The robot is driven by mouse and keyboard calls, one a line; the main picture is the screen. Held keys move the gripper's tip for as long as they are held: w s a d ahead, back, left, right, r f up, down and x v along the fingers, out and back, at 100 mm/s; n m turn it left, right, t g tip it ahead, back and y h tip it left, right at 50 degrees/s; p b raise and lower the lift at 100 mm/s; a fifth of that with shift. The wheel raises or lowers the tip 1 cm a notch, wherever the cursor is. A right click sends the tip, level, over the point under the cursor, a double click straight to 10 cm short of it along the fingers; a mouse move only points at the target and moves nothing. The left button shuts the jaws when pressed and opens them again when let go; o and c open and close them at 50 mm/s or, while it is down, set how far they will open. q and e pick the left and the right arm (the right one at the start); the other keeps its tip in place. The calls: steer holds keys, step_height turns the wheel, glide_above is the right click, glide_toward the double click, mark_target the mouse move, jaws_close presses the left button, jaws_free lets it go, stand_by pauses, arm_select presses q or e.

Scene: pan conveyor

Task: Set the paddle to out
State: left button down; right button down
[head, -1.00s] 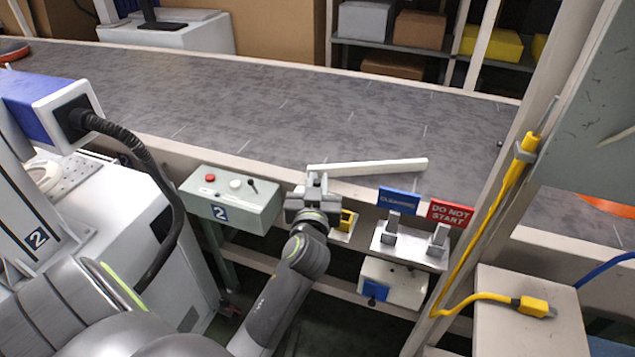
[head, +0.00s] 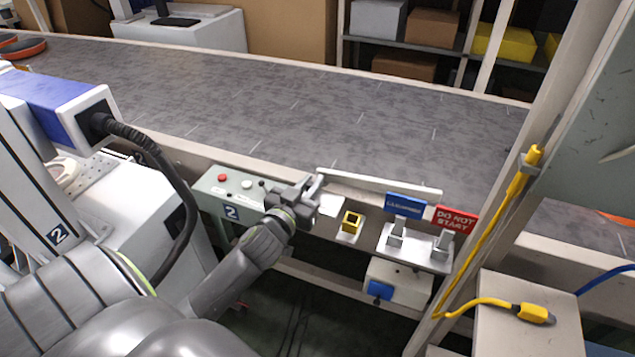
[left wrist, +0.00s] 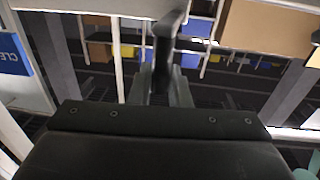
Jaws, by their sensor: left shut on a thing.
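The paddle (head: 385,184) is a long white bar. It lies along the near edge of the conveyor, roughly in line with the rail, its right end behind the signs. My left gripper (head: 314,190) is at the paddle's left end, next to the grey control box. In the left wrist view the left gripper (left wrist: 162,80) is shut on a dark upright handle (left wrist: 166,48); the fingers cover its lower part. My right gripper is not in view.
A grey control box (head: 215,194) with buttons stands left of the gripper. A yellow socket (head: 352,222), a blue sign (head: 405,206) and a red "do not start" sign (head: 455,218) are to the right. The belt (head: 270,105) behind is mostly clear.

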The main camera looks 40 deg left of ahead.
arm_select(q)
steer(key=shift+s+a, duration=0.15)
steer(key=shift+a, duration=0.5)
steer(key=c, duration=1.8)
jaws_free()
steer(key=o, duration=0.4)
steer(key=shift+a+f, duration=0.1)
steer(key=shift+a, duration=0.05)
steer(key=shift+c, duration=0.2)
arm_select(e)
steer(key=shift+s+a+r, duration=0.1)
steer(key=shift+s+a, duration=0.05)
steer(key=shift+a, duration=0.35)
arm_select(q)
steer(key=shift+d, duration=0.2)
